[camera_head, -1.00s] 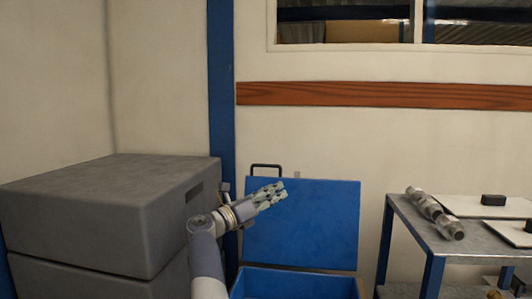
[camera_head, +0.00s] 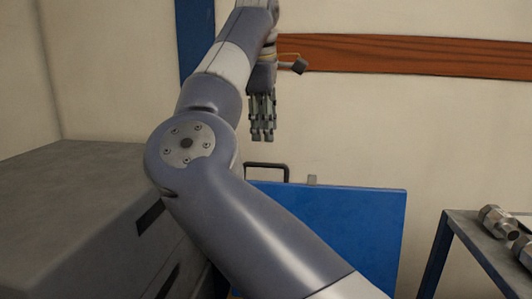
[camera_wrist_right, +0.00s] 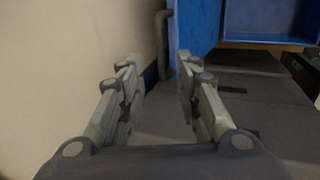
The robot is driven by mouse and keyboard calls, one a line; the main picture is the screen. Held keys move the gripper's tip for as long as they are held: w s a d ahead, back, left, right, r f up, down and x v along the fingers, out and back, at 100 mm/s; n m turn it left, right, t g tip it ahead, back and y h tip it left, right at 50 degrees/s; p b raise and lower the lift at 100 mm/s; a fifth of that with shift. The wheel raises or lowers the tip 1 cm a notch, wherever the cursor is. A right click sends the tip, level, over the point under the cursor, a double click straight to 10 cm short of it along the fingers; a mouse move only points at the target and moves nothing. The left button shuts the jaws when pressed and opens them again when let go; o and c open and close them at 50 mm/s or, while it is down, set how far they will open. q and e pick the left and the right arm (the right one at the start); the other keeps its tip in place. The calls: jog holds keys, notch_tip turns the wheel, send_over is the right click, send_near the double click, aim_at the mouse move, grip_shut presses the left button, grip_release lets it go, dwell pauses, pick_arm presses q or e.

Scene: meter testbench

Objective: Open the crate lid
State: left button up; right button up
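The crate's blue lid (camera_head: 350,225) stands upright near the wall in the head view, with a dark handle (camera_head: 268,166) at its top edge. My arm hides the lid's lower left part and the crate body. The right wrist view shows the open blue crate (camera_wrist_right: 270,20) at the top right, and the handle (camera_wrist_right: 161,42) beyond the fingertips. My right gripper (camera_head: 262,138) points down above the handle in the picture, apart from it. Its fingers (camera_wrist_right: 157,72) are spread and empty in the right wrist view. My left gripper is not in view.
Grey cases (camera_head: 95,215) stand at the left, close to my arm; a grey case top (camera_wrist_right: 165,120) lies below the fingers in the right wrist view. A metal cart (camera_head: 470,245) with metal fittings (camera_head: 500,222) stands at the right. The wall is behind the lid.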

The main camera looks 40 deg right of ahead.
jog(key=p, duration=0.1)
send_over(267, 164)
jog(key=s+a, duration=0.2)
notch_tip(267, 164, down, 4)
jog(key=f, duration=0.2)
jog(key=w+d+f, duration=0.1)
jog(key=f, duration=0.1)
jog(key=shift+w+d+f+p, duration=0.1)
jog(key=shift+w+d+p, duration=0.15)
jog(key=shift+w+p, duration=0.15)
jog(key=shift+f, duration=0.2)
jog(key=shift+s+f, duration=0.1)
jog(key=shift+f, duration=0.05)
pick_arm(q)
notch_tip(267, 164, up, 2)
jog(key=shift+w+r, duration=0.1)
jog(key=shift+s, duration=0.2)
pick_arm(e)
grip_shut()
